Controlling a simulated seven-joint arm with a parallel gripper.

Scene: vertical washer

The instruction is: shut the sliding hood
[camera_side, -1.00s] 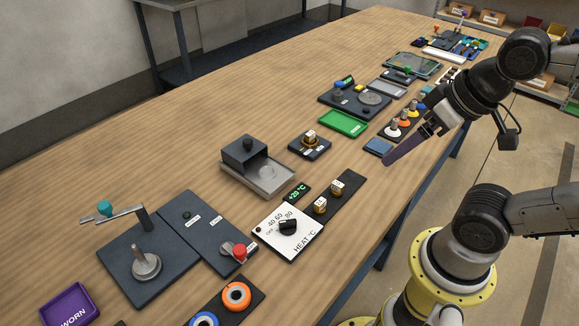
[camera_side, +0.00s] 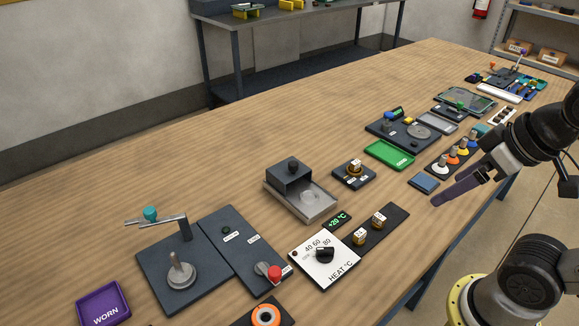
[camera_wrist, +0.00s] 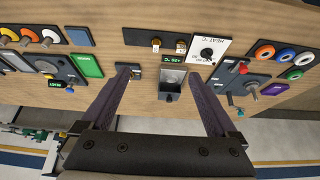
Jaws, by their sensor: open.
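The sliding hood (camera_side: 289,175) is a dark grey box with a round black knob (camera_side: 293,162) on top. It covers the back part of a light grey tray (camera_side: 325,213). The tray's front part is uncovered, with a pale round piece (camera_side: 309,196) showing in it. In the wrist view the hood (camera_wrist: 170,96) and the tray (camera_wrist: 173,74) lie between my spread fingers in the picture. My gripper (camera_side: 436,201) is open and empty, well to the right of the hood near the table's front edge. Its two fingers also show in the wrist view (camera_wrist: 158,73).
A heat dial panel (camera_side: 323,256) and a +20 °C display (camera_side: 337,221) stand in front of the tray. A small dark switch block (camera_side: 346,181) and a green tray (camera_side: 389,155) lie to its right. The wood behind and left of the hood is clear.

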